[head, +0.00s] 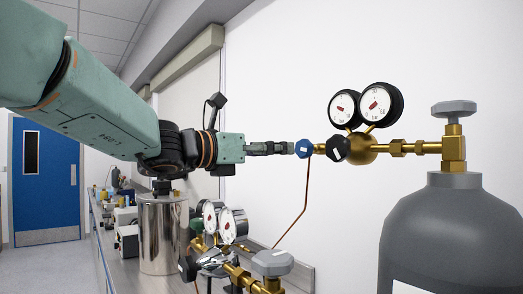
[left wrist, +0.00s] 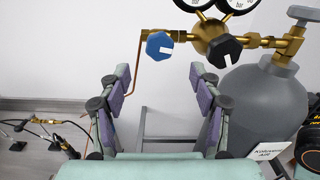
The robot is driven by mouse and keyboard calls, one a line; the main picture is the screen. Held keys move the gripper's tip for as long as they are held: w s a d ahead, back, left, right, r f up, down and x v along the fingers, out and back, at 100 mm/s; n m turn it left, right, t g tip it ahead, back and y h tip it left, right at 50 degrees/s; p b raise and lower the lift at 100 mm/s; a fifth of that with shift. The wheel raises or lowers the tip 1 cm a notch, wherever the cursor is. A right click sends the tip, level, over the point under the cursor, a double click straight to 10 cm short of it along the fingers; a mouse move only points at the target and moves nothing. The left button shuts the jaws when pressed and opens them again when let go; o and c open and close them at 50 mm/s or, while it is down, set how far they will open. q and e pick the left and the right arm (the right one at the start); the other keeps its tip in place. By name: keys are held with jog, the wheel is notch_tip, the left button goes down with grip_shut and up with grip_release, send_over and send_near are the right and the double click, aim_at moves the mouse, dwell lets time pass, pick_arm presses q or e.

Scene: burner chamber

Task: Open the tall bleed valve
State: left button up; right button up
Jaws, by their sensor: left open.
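The tall grey cylinder (head: 450,230) carries a brass regulator (head: 362,150). A blue faceted knob (head: 304,148) is at its left end, with a copper tube running down from there. A black knob (head: 338,148) is just right of it, and a grey handwheel (head: 454,109) tops the cylinder. My left gripper (head: 287,148) reaches in from the left, its tips close to the blue knob. In the left wrist view its fingers (left wrist: 160,88) are wide apart and empty. The blue knob (left wrist: 160,46) appears above the gap between them. I cannot tell whether they touch it. My right gripper does not show.
A second regulator with gauges (head: 228,225) and a grey handwheel (head: 272,263) stands lower, below my left arm. A shiny metal canister (head: 163,233) stands on the bench left of it. A white wall is behind. A blue door (head: 46,175) is far left.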

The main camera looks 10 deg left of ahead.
pick_arm(q)
jog(key=shift+v, duration=1.05)
jog(key=shift+f, duration=0.1)
